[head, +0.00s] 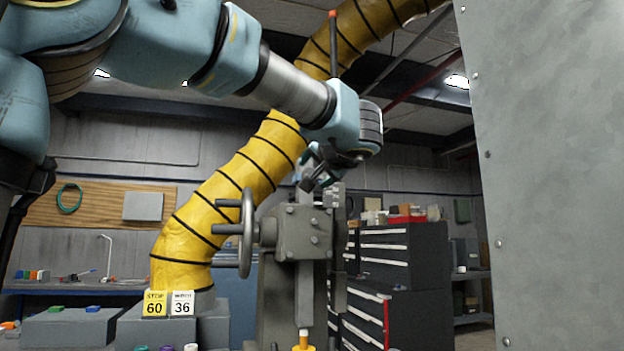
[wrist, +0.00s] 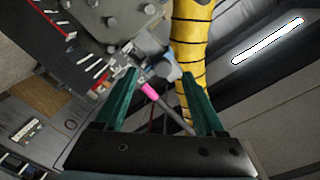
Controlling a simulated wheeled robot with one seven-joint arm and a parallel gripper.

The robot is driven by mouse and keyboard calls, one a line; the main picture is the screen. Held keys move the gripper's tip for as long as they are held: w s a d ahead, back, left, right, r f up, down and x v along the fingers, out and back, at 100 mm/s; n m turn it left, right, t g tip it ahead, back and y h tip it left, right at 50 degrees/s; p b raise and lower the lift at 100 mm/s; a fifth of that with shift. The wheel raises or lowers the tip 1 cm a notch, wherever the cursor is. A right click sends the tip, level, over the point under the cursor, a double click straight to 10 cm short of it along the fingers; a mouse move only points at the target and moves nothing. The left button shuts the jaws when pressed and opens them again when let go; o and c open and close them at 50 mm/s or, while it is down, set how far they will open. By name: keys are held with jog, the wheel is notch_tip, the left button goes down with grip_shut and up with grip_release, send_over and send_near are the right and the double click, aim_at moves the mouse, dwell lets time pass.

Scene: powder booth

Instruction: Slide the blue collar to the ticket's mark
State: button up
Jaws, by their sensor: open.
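My gripper (head: 312,181) is at the top of a grey machine (head: 304,233) with a handwheel. In the wrist view my gripper (wrist: 157,74) is open, its green fingers apart. A grey-blue piece (wrist: 169,67) shows between the fingertips, perhaps the blue collar; I cannot tell for sure. A pink-tipped rod (wrist: 152,91) lies just below it.
A yellow ribbed hose (head: 215,203) rises behind the machine. A large grey panel (head: 550,180) closes off the right side. A dark drawer cabinet (head: 405,260) stands behind the machine, and a handwheel (head: 247,233) sticks out at its left.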

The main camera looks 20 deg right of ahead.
aim_at(310, 172)
jog(key=w+d+p, duration=0.1)
jog(key=w, duration=0.2)
jog(key=w+r+p, duration=0.1)
jog(key=w+p, duration=0.1)
jog(key=w, duration=0.1)
jog(key=w+d+r+p, duration=0.1)
jog(key=w+p, duration=0.1)
jog(key=w, duration=0.1)
jog(key=shift+d, duration=0.3)
jog(key=shift+w+d+f, duration=0.1)
jog(key=shift+w, duration=0.55)
jog(key=shift+c, duration=0.2)
grip_shut()
jog(key=shift+f, duration=0.1)
dwell(0.4)
